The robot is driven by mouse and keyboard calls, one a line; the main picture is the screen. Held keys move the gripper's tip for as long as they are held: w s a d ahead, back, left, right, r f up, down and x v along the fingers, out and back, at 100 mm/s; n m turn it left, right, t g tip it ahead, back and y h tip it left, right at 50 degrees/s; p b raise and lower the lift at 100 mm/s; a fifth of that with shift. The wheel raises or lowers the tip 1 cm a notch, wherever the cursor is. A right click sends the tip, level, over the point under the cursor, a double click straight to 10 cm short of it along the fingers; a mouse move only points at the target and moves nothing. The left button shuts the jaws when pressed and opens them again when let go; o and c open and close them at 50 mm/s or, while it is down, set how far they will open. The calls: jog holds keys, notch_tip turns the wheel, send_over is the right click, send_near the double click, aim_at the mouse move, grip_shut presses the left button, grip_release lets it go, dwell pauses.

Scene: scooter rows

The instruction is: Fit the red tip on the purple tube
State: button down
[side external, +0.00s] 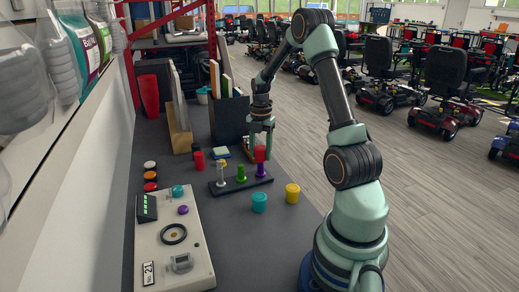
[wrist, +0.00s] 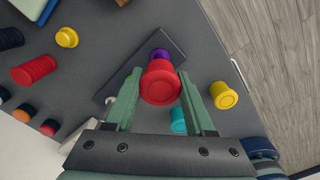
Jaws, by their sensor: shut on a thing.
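In the side external view my gripper (side external: 261,131) points down over the rack and is shut on the red tip (side external: 260,154). The wrist view shows the red tip (wrist: 160,84) between the two fingers of my gripper (wrist: 160,90). The purple tube (side external: 261,171) stands upright at the right end of a dark rack (side external: 232,188), directly under the tip. In the wrist view the purple tube (wrist: 160,54) peeks out past the tip's edge. The tip looks touching or very close; I cannot tell whether it is seated. A green tube (side external: 241,174) and a whitish tube (side external: 222,174) share the rack.
A cyan piece (side external: 259,202) and a yellow piece (side external: 292,193) stand in front of the rack. A control panel (side external: 174,240) lies at front left. A dark bin (side external: 229,118) stands behind. Bare table lies between.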

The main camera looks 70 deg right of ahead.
aim_at(260, 159)
jog(key=shift+f, duration=1.6)
dwell(0.6)
grip_release()
dwell(0.4)
jog(key=shift+r, duration=0.15)
jog(key=shift+r, duration=2.9)
